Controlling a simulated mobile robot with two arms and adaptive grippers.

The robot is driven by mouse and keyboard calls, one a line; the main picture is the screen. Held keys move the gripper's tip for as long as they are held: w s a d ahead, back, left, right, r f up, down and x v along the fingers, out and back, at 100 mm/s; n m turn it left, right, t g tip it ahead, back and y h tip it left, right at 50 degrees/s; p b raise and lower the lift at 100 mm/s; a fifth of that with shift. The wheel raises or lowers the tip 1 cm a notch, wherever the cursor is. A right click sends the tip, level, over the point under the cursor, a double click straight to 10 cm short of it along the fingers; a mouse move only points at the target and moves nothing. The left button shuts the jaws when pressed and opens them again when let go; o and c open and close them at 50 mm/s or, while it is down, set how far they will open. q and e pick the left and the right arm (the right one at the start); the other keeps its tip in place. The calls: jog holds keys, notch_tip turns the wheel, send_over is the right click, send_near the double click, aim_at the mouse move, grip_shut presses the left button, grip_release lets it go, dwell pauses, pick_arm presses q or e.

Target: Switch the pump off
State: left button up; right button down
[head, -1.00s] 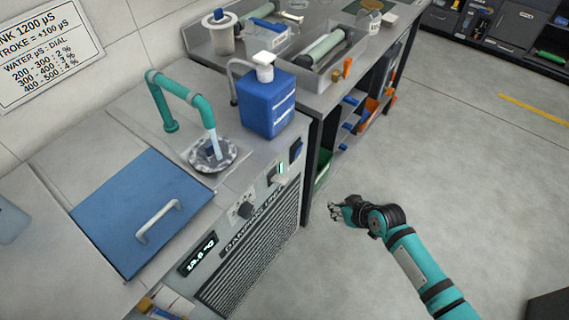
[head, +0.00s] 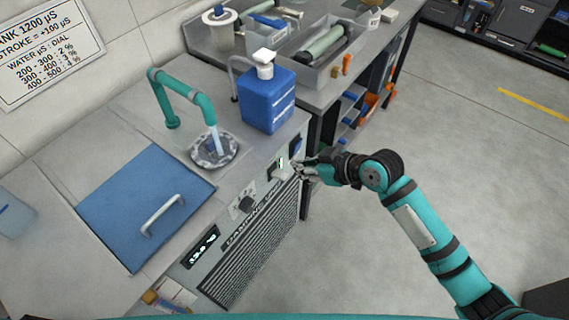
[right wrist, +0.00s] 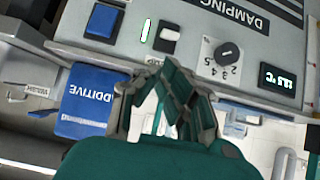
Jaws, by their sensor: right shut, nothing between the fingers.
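The damping unit's front panel carries a pale rocker switch (head: 284,173) with a lit green lamp beside it. In the right wrist view the rocker (right wrist: 170,31) stands beside the lit lamp (right wrist: 146,30). A blue switch (right wrist: 102,21) lies on the lamp's other side, and a dial (right wrist: 228,54) and lit display (right wrist: 277,80) lie to the right. Water runs from the teal spout (head: 190,95) into the round drain (head: 214,151). My right gripper (head: 298,167) is shut and empty, close in front of the panel by the rocker; contact cannot be told. My left gripper is out of view.
A blue additive bottle (head: 267,98) stands on the unit's top, above the switches. A blue lid (head: 140,215) with a handle lies to the left. A bench (head: 350,70) with trays adjoins behind. The floor (head: 470,150) at right is clear.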

aim_at(280, 175)
jog(key=x, duration=0.7)
jog(key=shift+f, duration=0.1)
